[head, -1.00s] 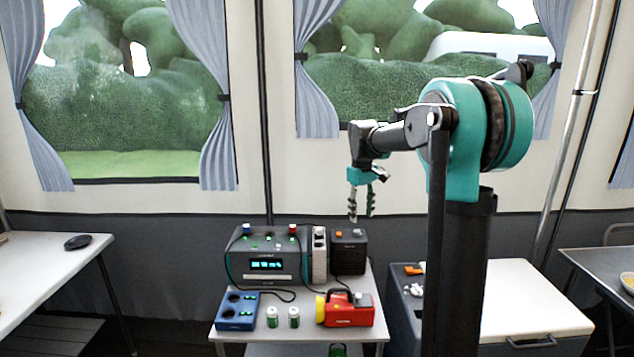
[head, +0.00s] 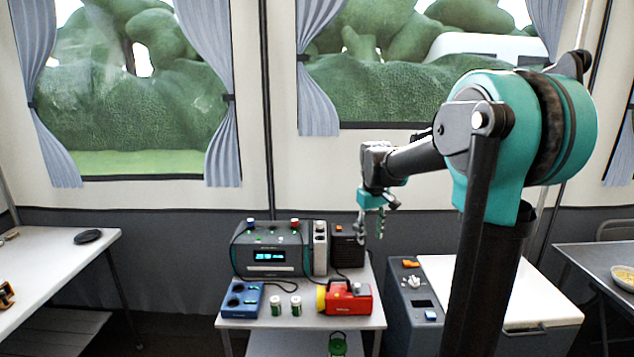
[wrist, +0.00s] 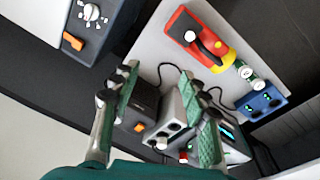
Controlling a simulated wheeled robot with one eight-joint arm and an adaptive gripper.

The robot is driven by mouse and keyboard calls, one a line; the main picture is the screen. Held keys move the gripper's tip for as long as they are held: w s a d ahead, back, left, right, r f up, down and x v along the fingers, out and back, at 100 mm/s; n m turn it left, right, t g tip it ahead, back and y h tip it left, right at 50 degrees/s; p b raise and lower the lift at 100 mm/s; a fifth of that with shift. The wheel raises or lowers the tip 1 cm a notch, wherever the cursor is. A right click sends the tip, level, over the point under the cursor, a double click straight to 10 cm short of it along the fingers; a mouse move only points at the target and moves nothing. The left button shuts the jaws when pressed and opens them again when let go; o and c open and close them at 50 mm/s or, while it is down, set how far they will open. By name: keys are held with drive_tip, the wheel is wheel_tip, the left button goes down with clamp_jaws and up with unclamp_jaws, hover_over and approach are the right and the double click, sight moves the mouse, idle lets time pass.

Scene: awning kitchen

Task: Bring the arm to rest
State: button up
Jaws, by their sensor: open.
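My gripper (head: 371,225) hangs from the teal and black arm in the head view, fingers pointing down. It is in front of the black box at the back right of the small table. In the wrist view my gripper (wrist: 165,115) has its two fingers spread apart with nothing between them. The fingers partly cover the devices behind them, and contact with anything cannot be seen.
The small table (head: 237,323) holds a grey device (head: 268,256), a black box (head: 347,247), a blue charger (head: 241,300), two small cans (head: 276,307) and a red-yellow lamp (head: 345,298). A dark cabinet (head: 405,290) stands right; a white table (head: 60,262) stands left.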

drive_tip(key=s+d+f+m+t, duration=0.1)
drive_tip(key=s+f+m, duration=0.1)
drive_tip(key=s+f, duration=0.5)
drive_tip(key=s+d+f+m+t, duration=0.2)
drive_tip(key=s+f, duration=0.6)
drive_tip(key=s, duration=0.9)
drive_tip(key=shift+f+m, duration=0.3)
drive_tip(key=shift+m, duration=0.1)
